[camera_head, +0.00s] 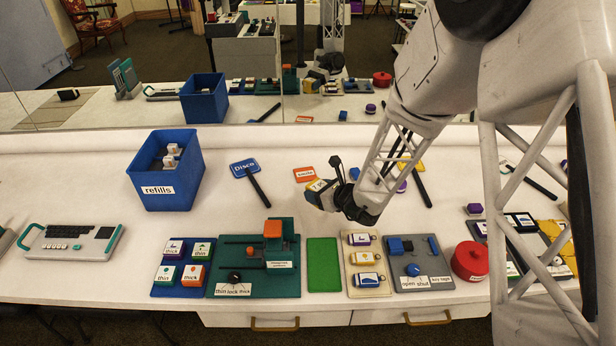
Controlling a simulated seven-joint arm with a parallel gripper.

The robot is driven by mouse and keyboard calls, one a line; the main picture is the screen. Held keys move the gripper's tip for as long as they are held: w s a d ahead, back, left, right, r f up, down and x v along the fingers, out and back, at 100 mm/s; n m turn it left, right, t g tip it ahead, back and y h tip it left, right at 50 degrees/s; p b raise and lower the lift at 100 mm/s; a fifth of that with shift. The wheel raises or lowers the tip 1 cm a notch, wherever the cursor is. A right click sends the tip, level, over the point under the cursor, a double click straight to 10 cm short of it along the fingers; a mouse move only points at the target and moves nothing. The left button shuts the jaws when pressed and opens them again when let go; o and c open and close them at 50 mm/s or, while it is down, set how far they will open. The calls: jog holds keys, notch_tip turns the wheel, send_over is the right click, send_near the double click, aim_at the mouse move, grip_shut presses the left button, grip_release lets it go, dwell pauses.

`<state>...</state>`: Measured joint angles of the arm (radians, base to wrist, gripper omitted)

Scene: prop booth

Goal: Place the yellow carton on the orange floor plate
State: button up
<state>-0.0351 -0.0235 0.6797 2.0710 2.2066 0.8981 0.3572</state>
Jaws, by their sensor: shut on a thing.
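A small yellow carton (317,187) with a pale label is held in my gripper (329,193) over the middle of the white table. The dark jaws are shut on it, and they hide its right part. The orange floor plate (305,174) lies flat on the table just behind and left of the carton in the picture. It bears a white label and looks empty. The carton overlaps or nearly overlaps the plate's near right edge in this view. I cannot tell the carton's height above the table.
A teal board (225,285), a green plate (323,264) and a red round pot (470,261) line the front. A mirror runs along the back. My arm hides part of the right side.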

jog(key=shift+a, duration=0.2)
jog(key=shift+w, duration=0.15)
send_over(305, 179)
jog(key=shift+f, duration=0.75)
dwell(0.5)
jog(key=shift+f, duration=1.75)
jog(key=shift+f, duration=0.15)
jog(key=o, duration=1.1)
jog(key=shift+c, duration=0.2)
